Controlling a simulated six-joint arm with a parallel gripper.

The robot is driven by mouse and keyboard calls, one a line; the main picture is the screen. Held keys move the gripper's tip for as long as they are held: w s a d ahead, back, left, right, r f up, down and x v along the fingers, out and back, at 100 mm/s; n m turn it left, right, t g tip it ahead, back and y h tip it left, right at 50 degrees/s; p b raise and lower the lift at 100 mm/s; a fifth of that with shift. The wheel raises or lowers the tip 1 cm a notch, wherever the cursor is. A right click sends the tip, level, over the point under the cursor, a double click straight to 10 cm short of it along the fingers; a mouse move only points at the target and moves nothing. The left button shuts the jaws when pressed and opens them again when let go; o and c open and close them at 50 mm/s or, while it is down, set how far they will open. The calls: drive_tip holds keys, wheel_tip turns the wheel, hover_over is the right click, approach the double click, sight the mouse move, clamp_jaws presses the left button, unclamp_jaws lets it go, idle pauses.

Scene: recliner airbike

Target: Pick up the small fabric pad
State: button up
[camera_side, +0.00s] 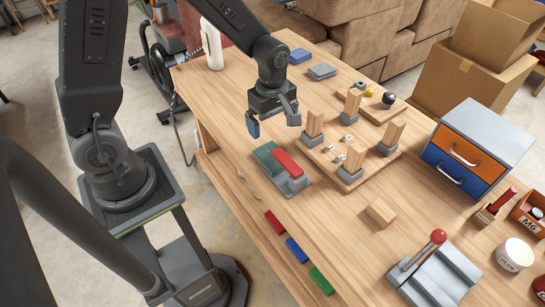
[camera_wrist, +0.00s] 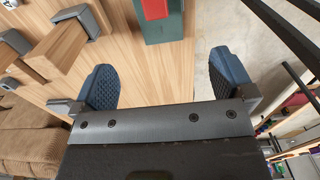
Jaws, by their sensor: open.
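Two small flat pads lie near the far left edge of the wooden table in the side view: a blue one (camera_side: 300,56) and a grey one (camera_side: 321,71) just in front of it. I cannot tell for sure which is the fabric pad. My gripper (camera_side: 273,122) hangs above the table, nearer the camera than both pads, with its blue fingers spread and nothing between them. In the wrist view, my gripper (camera_wrist: 167,75) also shows wide open over bare wood and the table edge. Neither pad is clearly visible there.
Below my gripper lies a green and grey block with a red top (camera_side: 286,163). To its right stands a wooden board (camera_side: 335,165) with upright wooden blocks in grey holders. A drawer cabinet (camera_side: 474,148) stands at right. Bare tabletop lies between my gripper and the pads.

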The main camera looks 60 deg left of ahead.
sight(272, 153)
wheel_tip(272, 153, down, 12)
drive_tip(key=shift+f, duration=0.15)
drive_tip(key=c, duration=1)
drive_tip(key=shift+c, duration=0.2)
